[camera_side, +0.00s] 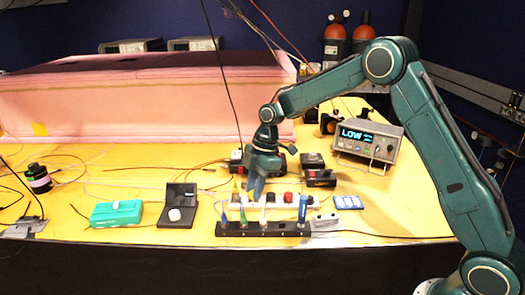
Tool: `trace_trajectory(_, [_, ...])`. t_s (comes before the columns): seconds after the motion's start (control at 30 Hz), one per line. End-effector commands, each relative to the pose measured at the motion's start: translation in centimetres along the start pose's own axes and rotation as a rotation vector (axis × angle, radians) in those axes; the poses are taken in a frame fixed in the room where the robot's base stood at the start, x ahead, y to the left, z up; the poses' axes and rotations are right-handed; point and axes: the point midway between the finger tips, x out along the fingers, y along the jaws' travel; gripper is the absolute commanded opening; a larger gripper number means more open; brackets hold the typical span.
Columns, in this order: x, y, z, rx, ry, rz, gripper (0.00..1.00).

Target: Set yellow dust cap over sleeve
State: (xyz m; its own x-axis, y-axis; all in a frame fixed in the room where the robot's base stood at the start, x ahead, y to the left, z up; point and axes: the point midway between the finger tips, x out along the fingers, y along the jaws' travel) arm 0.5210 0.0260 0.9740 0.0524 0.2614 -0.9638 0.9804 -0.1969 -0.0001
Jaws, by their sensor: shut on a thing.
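My gripper (255,193) points down at the middle of the table, just behind and above a black strip rack (285,230). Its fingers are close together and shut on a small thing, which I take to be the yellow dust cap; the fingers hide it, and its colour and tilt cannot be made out. The rack holds several upright slim pieces: a blue one (223,220), a green one (243,215), a pale one (263,215) and a taller blue one (302,208). I cannot tell which piece is the sleeve. A slim orange-yellow piece (235,188) stands left of the fingers.
A teal case (116,214) and an open black box (178,204) lie to the left. A meter reading LOW (366,143) stands at the right. Pink foam (110,105) walls the back. Thin cables cross the yellow table; its front left is fairly clear.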

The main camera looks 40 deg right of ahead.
Motion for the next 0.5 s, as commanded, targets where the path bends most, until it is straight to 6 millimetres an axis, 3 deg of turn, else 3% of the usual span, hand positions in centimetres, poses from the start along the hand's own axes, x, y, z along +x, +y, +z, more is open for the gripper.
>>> trace_trajectory(0.43, [0.60,-0.02,0.18,0.000,-0.001,0.000,0.01])
trace_trajectory(0.47, [0.61,-0.02,0.18,0.000,-0.001,0.000,0.23])
trace_trajectory(0.5, [0.60,-0.01,0.18,0.000,-0.001,0.000,0.31])
